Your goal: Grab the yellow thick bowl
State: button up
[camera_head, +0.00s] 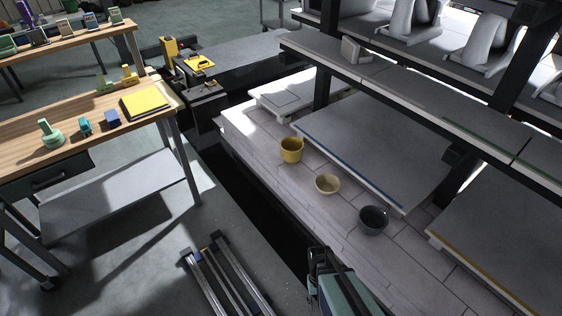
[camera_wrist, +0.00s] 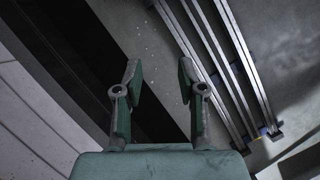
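A deep yellow, thick-walled bowl (camera_head: 291,150) stands upright on the pale tiled deck in the head view. A dark grey bowl (camera_head: 373,220) stands further right and nearer. My gripper (camera_wrist: 159,75) is open and empty in the wrist view, its two green-grey fingers apart over the floor. In the head view, part of my green arm end shows at the bottom edge, nearer than all the bowls and apart from them. No bowl shows in the wrist view.
Grey kiln shelves (camera_head: 375,150) lie behind the bowls, with dark uprights and upper shelves above. A dark gap (camera_head: 245,185) runs along the deck's left edge. Metal rails (camera_head: 225,280) lie on the floor. A wooden workbench (camera_head: 75,135) stands at left.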

jog(key=w+a+t+b, duration=0.1)
jog(key=w+t+b, duration=0.25)
jog(key=w, duration=1.25)
jog(key=n+t+y+b, duration=0.1)
jog(key=n+t+b, duration=0.1)
jog(key=t+b, duration=0.65)
send_near(282, 147)
jog(key=shift+g, duration=0.7)
jog(key=shift+w+r+b+x, duration=0.15)
jog(key=shift+b+x, duration=0.1)
jog(key=shift+x, duration=1.65)
jog(key=shift+w+r+b+x, duration=0.1)
jog(key=shift+w+b+x, duration=0.1)
jog(key=shift+x, duration=1.7)
jog(key=shift+w+r+b+x, duration=0.15)
jog(key=shift+b+x, duration=0.1)
jog(key=shift+x, duration=1.65)
jog(key=shift+d, duration=0.1)
grip_shut()
